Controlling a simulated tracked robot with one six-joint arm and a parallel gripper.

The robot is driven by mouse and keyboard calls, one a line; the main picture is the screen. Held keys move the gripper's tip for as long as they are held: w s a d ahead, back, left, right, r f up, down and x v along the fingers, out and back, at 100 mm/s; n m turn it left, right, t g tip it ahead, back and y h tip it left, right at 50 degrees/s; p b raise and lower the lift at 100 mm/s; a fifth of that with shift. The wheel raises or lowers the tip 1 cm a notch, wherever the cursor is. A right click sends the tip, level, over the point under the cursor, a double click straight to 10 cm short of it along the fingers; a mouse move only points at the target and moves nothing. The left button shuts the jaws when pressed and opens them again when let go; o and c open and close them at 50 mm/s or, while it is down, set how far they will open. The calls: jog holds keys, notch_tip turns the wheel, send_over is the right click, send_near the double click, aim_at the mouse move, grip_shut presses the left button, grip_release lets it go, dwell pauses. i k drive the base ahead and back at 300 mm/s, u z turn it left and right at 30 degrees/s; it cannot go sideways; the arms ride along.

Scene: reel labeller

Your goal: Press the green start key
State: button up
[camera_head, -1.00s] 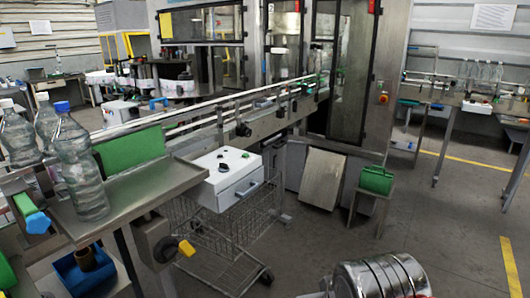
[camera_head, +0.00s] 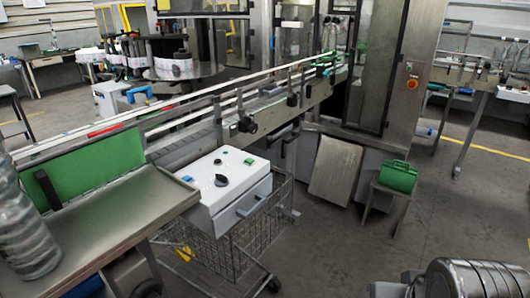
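A white control box (camera_head: 228,190) stands in the lower middle of the head view, above a wire cart beside the conveyor. On its sloped top are a small green key (camera_head: 249,161) at the back right, a black knob (camera_head: 221,181) near the middle and a blue key (camera_head: 187,179) at the left. A small dark part (camera_head: 218,161) sits near the back edge. The green key is in plain sight with nothing touching it.
A metal shelf (camera_head: 105,225) with a clear bottle (camera_head: 25,225) and an upright green panel (camera_head: 95,165) lies left of the box. The conveyor (camera_head: 190,140) runs behind it. A steel drum-like thing (camera_head: 475,280) is at the lower right. Floor (camera_head: 340,260) between is free.

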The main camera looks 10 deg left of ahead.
aim_at(250, 161)
jog(key=u, duration=0.05)
jog(key=i, duration=0.75)
jog(key=u, duration=0.7)
jog(key=i, duration=0.55)
jog(key=u, duration=0.4)
